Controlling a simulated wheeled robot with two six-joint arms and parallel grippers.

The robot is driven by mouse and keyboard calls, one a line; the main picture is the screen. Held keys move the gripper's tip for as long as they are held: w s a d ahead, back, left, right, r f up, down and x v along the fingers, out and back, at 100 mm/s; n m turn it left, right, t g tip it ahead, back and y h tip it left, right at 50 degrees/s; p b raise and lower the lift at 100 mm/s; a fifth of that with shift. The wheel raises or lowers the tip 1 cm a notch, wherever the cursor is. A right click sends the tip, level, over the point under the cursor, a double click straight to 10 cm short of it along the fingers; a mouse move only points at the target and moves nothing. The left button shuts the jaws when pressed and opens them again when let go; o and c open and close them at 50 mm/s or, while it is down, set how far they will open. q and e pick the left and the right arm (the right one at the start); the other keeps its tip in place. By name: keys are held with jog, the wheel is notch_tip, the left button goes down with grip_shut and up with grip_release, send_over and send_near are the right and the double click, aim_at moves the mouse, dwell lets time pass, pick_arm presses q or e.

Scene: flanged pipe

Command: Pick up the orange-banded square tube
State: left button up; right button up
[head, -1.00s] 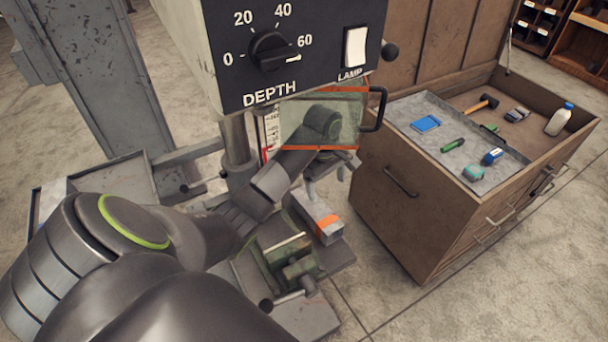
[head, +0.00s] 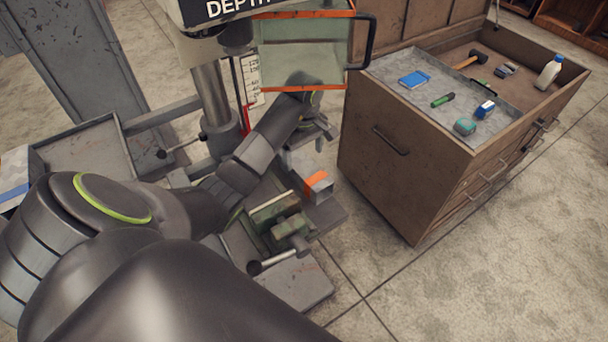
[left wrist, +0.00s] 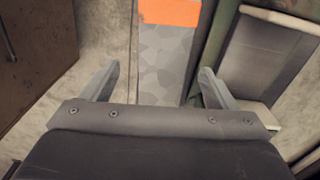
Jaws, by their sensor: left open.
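The orange-banded square tube (head: 320,189) lies on the grey machine base beside the green vise (head: 278,222). It is grey with an orange band near its near end. The arm and gripper hide its far part in the head view. My left gripper (head: 307,148) is open and empty, over the tube's far part. In the left wrist view the tube (left wrist: 166,62) runs between the two spread fingers of the gripper (left wrist: 160,80), with the orange band at the top edge. I cannot tell the exact height gap. My right gripper is not in view.
A clear guard with orange edges (head: 300,50) hangs close above my left wrist. The machine's column (head: 213,100) stands behind the arm. A wooden drawer cabinet (head: 395,170) with a tool tray stands to the right. The vise handle (head: 275,262) sticks out in front.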

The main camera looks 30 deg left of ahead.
aim_at(304, 165)
pick_arm(q)
jog(key=shift+s+f+b, duration=0.1)
jog(key=shift+f+b, duration=0.2)
jog(key=shift+f, duration=0.2)
jog(key=f, duration=0.3)
jog(key=shift+s+d, duration=0.2)
jog(key=shift+d, duration=0.05)
jog(key=shift+f, duration=0.55)
jog(key=c, duration=1.4)
jog(key=shift+c, duration=0.2)
jog(key=shift+w+r, duration=0.1)
